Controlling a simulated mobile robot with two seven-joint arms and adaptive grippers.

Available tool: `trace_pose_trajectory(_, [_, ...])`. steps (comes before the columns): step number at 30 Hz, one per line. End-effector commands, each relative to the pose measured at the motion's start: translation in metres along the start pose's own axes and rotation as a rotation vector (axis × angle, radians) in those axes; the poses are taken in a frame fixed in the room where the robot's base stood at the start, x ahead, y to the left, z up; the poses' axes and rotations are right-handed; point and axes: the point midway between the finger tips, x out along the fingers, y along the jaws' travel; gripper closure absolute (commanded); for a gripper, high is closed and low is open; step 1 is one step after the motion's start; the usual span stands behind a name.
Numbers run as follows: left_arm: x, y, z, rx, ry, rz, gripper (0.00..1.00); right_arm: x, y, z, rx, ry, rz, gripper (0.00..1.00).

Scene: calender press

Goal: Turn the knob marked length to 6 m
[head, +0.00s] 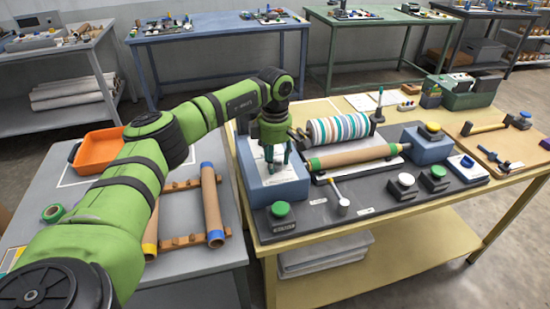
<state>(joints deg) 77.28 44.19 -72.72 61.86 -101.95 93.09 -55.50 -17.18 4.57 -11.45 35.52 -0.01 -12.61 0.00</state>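The calender press stands on the yellow table, with a dark base plate (375,205). My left gripper (278,165) points down at the press's left blue-grey housing (275,188), behind the front-left knob. Its fingers look apart, with nothing seen between them. My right gripper is not in view.
A striped roll (343,130) and a brown roller (355,157) lie across the press. A yellow-topped knob (432,129) sits on the right housing, and a small lever (340,200) stands in front. An orange tray (97,150) and cardboard tubes (211,200) are on the grey table.

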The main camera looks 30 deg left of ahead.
Motion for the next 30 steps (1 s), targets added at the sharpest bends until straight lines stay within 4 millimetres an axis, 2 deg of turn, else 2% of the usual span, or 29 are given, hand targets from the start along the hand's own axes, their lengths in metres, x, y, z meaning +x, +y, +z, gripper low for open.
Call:
trace_pose_trajectory(10, [-0.001,0.0,0.0,-0.002,-0.001,0.001,0.36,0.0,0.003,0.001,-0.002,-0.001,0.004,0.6])
trace_pose_trajectory(14, [-0.011,0.001,0.001,-0.002,-0.003,0.004,0.36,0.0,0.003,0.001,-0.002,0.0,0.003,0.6])
trace_pose_trajectory(24, [-0.079,0.001,0.001,-0.002,-0.002,0.005,0.36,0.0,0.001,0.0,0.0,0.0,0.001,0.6])
trace_pose_trajectory(30, [-0.11,0.001,0.0,-0.001,-0.001,0.002,0.36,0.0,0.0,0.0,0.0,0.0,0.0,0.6])
